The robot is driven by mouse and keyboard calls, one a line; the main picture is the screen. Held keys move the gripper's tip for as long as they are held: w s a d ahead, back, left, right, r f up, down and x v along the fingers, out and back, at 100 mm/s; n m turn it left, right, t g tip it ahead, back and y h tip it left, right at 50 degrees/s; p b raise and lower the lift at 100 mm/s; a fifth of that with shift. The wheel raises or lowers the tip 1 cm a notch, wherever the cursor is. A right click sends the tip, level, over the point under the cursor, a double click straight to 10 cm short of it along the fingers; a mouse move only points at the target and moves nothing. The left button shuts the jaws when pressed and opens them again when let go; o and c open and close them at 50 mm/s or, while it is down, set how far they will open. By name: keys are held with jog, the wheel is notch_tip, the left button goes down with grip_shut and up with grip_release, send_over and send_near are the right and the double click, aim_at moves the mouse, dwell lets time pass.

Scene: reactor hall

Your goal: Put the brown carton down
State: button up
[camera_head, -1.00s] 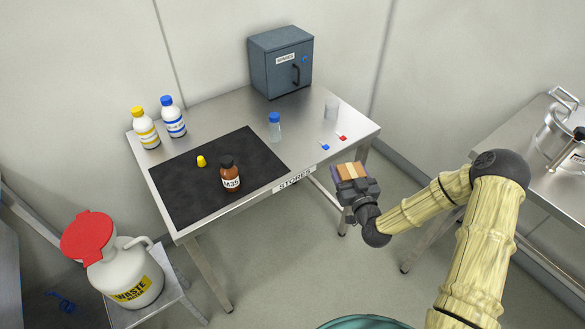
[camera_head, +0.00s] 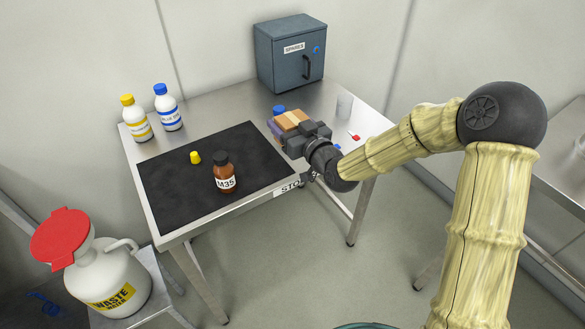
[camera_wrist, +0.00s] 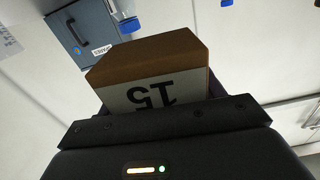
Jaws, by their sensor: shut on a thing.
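The brown carton (camera_head: 292,120) is between the fingers of my gripper (camera_head: 297,126), over the right part of the steel table (camera_head: 325,98) marked STORES. In the wrist view the carton (camera_wrist: 150,55) shows a brown top and a white label reading 15, which appears upside down. My gripper (camera_wrist: 160,118) is shut on it. In the head view my gripper hides part of the carton, and I cannot tell whether the carton touches the table.
A blue-capped vial (camera_head: 279,110) is just behind the carton. A black mat (camera_head: 190,198) holds a brown M35 bottle (camera_head: 224,173) and a yellow cap (camera_head: 195,157). A grey SPARES cabinet (camera_head: 290,55) stands at the back.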

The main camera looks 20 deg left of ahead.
notch_tip(320, 180, down, 5)
jog(key=shift+f+b, duration=0.1)
jog(key=shift+b, duration=0.2)
notch_tip(320, 180, down, 4)
jog(key=shift+w+d+r+b, duration=0.1)
jog(key=shift+w+d+b, duration=0.05)
jog(key=shift+b, duration=0.15)
jog(key=shift+f, duration=0.3)
jog(key=shift+s+a, duration=0.25)
jog(key=shift+f, duration=0.25)
jog(key=o, duration=1.1)
jog(key=shift+w+d, duration=0.1)
